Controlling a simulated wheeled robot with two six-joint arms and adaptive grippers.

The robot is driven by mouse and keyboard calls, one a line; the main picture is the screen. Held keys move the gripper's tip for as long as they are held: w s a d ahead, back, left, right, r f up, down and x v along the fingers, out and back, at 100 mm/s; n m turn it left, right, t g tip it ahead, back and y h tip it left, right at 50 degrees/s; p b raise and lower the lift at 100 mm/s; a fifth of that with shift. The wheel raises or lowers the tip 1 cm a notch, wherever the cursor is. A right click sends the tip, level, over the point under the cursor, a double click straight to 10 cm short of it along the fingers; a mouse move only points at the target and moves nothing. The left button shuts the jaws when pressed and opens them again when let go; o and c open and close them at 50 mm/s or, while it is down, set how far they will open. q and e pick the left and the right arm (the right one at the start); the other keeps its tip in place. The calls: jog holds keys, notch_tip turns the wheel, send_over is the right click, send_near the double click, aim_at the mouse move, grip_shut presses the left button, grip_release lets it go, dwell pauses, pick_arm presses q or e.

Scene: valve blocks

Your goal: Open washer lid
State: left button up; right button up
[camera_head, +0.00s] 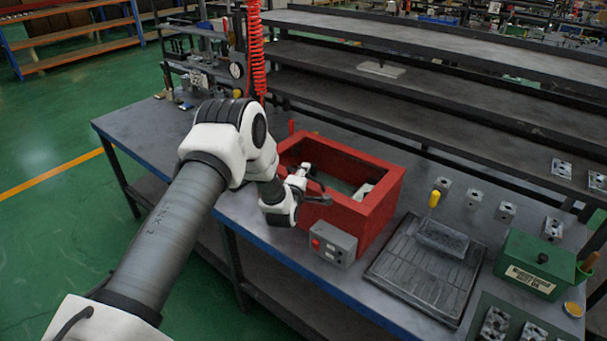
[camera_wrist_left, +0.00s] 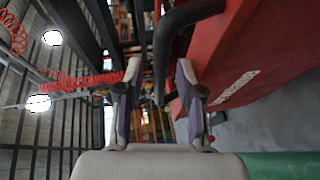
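The red washer (camera_head: 375,212) stands on the workbench, with a dark recess and a grey block (camera_head: 363,191) showing through its top. I cannot tell whether this is an open top or a lid with a window. My left gripper (camera_head: 312,186) is at the washer's front left edge. In the left wrist view the fingers (camera_wrist_left: 160,98) are apart, with a dark curved handle (camera_wrist_left: 168,48) reaching between or just beyond them. Contact is not clear. A red panel (camera_wrist_left: 245,55) with white lettering lies to their right. My right gripper is not in view.
A grey control box with a red button (camera_head: 333,243) sits at the washer's front. A ribbed tray (camera_head: 412,283) with a block and yellow-handled brush, and a green box (camera_head: 535,264), stand to the right. Shelves (camera_head: 440,115) rise behind; a red coiled hose (camera_head: 256,55) hangs at the back.

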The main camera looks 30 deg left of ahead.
pick_arm(q)
jog(key=shift+d, duration=0.1)
grip_shut()
